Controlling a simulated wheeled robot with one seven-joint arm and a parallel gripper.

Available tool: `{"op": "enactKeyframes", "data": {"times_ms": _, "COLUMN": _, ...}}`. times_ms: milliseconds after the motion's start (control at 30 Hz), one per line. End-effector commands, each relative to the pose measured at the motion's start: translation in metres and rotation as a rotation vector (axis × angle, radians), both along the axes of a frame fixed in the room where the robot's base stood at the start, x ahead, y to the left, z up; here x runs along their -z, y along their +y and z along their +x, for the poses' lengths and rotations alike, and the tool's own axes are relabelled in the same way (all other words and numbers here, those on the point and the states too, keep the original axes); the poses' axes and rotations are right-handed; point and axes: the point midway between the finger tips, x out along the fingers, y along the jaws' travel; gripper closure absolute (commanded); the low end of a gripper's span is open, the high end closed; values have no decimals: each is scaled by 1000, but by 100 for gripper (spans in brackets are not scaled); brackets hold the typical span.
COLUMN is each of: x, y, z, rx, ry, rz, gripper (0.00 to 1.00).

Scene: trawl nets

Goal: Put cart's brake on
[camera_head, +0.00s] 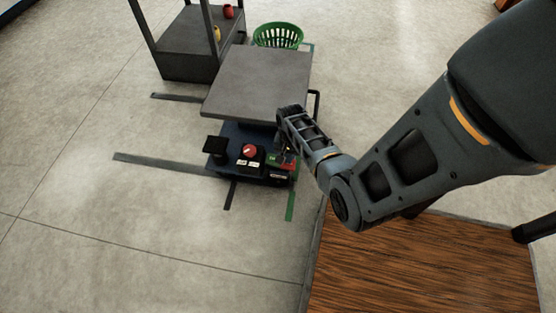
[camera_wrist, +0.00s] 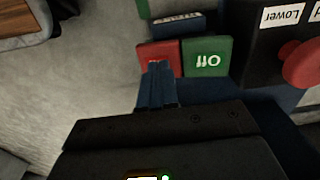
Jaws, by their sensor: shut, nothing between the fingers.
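The cart (camera_head: 255,85) has a flat grey top over a dark blue base. On the base's near end sit a green button (camera_head: 271,160) and a red button, which is partly covered by my gripper in the head view. In the wrist view, the green button (camera_wrist: 207,65) reads "Off" upside down, and the red button (camera_wrist: 157,50) is beside it, its lettering mostly hidden. My gripper (camera_wrist: 157,68) is shut and empty. Its fingertips overlap the red button's lower edge; I cannot tell whether they touch it.
A black box with a red knob (camera_head: 250,151) and white labels, one reading "Lower" (camera_wrist: 282,15), is beside the buttons. A dark shelf (camera_head: 190,65) and a green basket (camera_head: 278,41) stand behind. A wooden surface (camera_head: 420,275) lies at the lower right. Floor to the left is mostly clear.

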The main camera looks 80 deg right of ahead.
Motion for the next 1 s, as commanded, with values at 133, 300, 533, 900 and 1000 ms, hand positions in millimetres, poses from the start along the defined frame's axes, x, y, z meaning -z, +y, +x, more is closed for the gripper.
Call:
{"op": "enactKeyframes", "data": {"times_ms": 133, "x": -15, "y": 0, "z": 0, "rx": -1, "ry": 0, "rz": 0, "gripper": 100}}
{"op": "enactKeyframes", "data": {"times_ms": 300, "x": -27, "y": 0, "z": 0, "rx": 0, "ry": 0, "rz": 0, "gripper": 100}}
{"op": "enactKeyframes", "data": {"times_ms": 533, "x": -43, "y": 0, "z": 0, "rx": 0, "ry": 0, "rz": -1, "gripper": 100}}
{"op": "enactKeyframes", "data": {"times_ms": 900, "x": -65, "y": 0, "z": 0, "rx": 0, "ry": 0, "rz": 0, "gripper": 100}}
{"op": "enactKeyframes", "data": {"times_ms": 1000, "x": -64, "y": 0, "z": 0, "rx": 0, "ry": 0, "rz": 0, "gripper": 100}}
